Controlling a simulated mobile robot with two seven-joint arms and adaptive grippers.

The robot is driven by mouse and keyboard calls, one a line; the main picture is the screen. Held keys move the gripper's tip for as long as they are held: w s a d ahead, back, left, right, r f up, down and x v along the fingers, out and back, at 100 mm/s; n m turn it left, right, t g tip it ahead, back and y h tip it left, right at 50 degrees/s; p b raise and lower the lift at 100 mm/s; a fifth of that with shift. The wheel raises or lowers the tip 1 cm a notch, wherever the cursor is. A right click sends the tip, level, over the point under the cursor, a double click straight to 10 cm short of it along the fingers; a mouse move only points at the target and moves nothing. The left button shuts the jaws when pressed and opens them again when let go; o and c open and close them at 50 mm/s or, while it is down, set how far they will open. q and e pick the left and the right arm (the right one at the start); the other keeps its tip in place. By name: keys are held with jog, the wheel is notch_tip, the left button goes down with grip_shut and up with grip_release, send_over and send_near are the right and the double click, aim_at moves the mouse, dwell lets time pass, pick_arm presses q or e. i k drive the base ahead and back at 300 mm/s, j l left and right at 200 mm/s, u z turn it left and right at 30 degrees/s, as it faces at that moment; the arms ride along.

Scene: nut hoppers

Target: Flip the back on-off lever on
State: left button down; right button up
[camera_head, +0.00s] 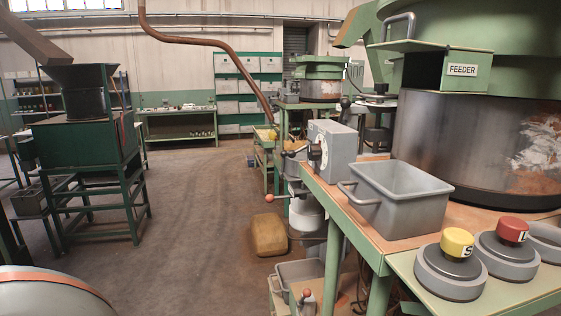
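A lever with a red ball end (268,199) sticks out to the left beside the green workbench, near the middle of the view. A second red ball end (307,294) shows low at the bottom, by a grey bin. A grey box with a round white dial (335,143) stands on the bench's far left corner, with dark knobs beside it. I see no on-off label, so I cannot tell which lever is the back one or how it is set. Neither of my grippers is in view.
A grey bin (402,197), yellow button (457,242) and red button (512,229) stand on the right bench, before a large drum labelled FEEDER (462,70). A brown container (269,235) sits on the floor. A green stand (90,150) is left; floor between is open.

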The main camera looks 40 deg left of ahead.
aim_at(292, 153)
jog(key=j, duration=1.4)
